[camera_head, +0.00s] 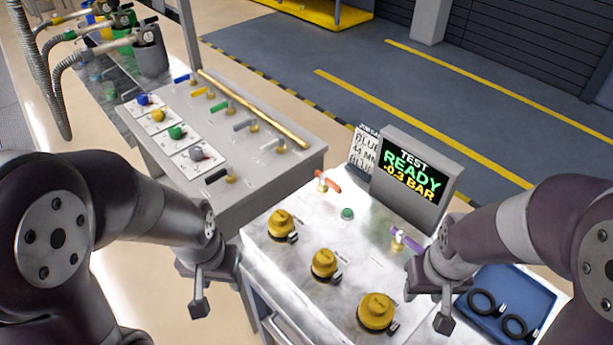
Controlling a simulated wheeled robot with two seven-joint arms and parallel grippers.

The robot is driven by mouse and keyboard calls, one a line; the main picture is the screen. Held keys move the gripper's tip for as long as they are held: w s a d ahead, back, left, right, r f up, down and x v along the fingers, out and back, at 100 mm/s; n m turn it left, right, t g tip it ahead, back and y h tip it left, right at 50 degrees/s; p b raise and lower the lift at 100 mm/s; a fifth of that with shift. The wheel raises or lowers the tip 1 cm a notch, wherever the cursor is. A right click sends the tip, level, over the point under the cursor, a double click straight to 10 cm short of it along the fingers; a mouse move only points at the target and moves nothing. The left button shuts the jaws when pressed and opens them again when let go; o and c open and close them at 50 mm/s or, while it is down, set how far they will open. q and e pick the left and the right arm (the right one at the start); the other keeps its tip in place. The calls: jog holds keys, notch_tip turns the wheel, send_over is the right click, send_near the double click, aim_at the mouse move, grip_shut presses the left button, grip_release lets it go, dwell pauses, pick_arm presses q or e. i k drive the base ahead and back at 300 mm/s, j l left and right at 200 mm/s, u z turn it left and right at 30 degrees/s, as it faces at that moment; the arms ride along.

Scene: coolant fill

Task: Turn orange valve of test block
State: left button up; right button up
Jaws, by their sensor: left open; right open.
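The test block is a metal-topped bench (345,285) at the lower middle of the head view. The orange valve (326,182) is a small lever handle on a brass base near its back left corner. My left gripper (218,290) is open and empty, left of the bench and below the orange valve in the picture. My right gripper (430,292) is open, at the bench's right side. A purple valve handle (406,241) is just beside it; I cannot tell whether they touch.
Yellow caps (324,264) stand in a row on the bench, with a green button (347,213) behind. A screen (410,177) reads "TEST READY -0.3 BAR". A blue tray (508,300) with black rings is at right. A grey panel (235,170) with coloured valves stands behind left.

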aim_at(324, 179)
jog(key=j, duration=0.15)
jog(key=i+j+z, duration=0.15)
jog(key=j+z, duration=0.15)
jog(key=z, duration=0.15)
jog(key=j+z, duration=0.4)
jog(key=i+j+z, duration=0.1)
jog(key=j+z, duration=0.2)
jog(key=z, duration=0.4)
